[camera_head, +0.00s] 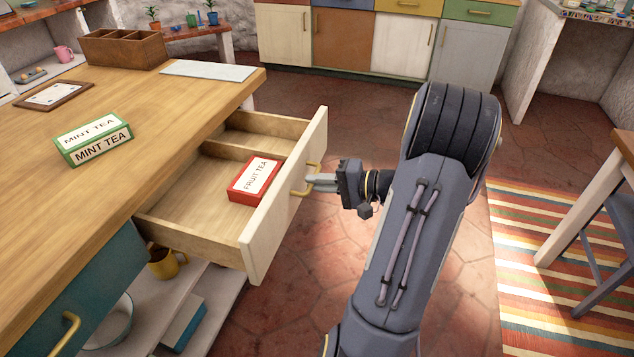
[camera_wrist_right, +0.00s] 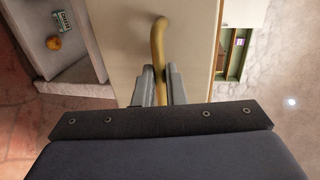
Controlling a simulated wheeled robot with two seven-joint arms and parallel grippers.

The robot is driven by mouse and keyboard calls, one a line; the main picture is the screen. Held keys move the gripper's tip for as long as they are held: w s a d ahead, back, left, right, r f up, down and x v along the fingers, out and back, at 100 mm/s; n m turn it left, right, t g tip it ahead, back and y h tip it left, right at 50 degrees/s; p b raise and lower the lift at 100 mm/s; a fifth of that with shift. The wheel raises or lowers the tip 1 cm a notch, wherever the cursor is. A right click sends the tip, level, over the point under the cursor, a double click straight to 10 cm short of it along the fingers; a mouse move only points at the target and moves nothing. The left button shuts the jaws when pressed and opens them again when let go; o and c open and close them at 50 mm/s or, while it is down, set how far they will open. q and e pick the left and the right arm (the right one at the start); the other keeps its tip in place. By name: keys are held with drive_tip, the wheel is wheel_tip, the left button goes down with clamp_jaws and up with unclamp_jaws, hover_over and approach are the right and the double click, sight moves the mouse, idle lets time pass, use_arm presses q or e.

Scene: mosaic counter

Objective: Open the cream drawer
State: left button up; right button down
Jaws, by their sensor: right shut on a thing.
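The cream drawer (camera_head: 288,200) stands pulled out from under the wooden counter, and its inside shows, with a divider across it. A red fruit tea box (camera_head: 256,180) lies in the drawer's front compartment. The drawer's brass handle (camera_head: 311,178) is on the cream front. My right gripper (camera_head: 312,183) is at the handle, its fingers closed on it. In the right wrist view the brass handle (camera_wrist_right: 158,45) runs down between the two fingers, against the cream front (camera_wrist_right: 190,40). My left gripper is in neither view.
On the wooden counter (camera_head: 180,110) are a green mint tea box (camera_head: 93,139), a wooden organizer (camera_head: 122,49) and a framed card (camera_head: 53,95). A teal drawer (camera_head: 85,290) is nearer, shut. A striped rug (camera_head: 540,270) and a table (camera_head: 585,185) stand at right. The tiled floor beyond my arm is clear.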

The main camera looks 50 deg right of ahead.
drive_tip(key=c, duration=1.5)
unclamp_jaws()
drive_tip(key=v, duration=0.7)
drive_tip(key=shift+s+d, duration=0.15)
drive_tip(key=shift+s, duration=0.2)
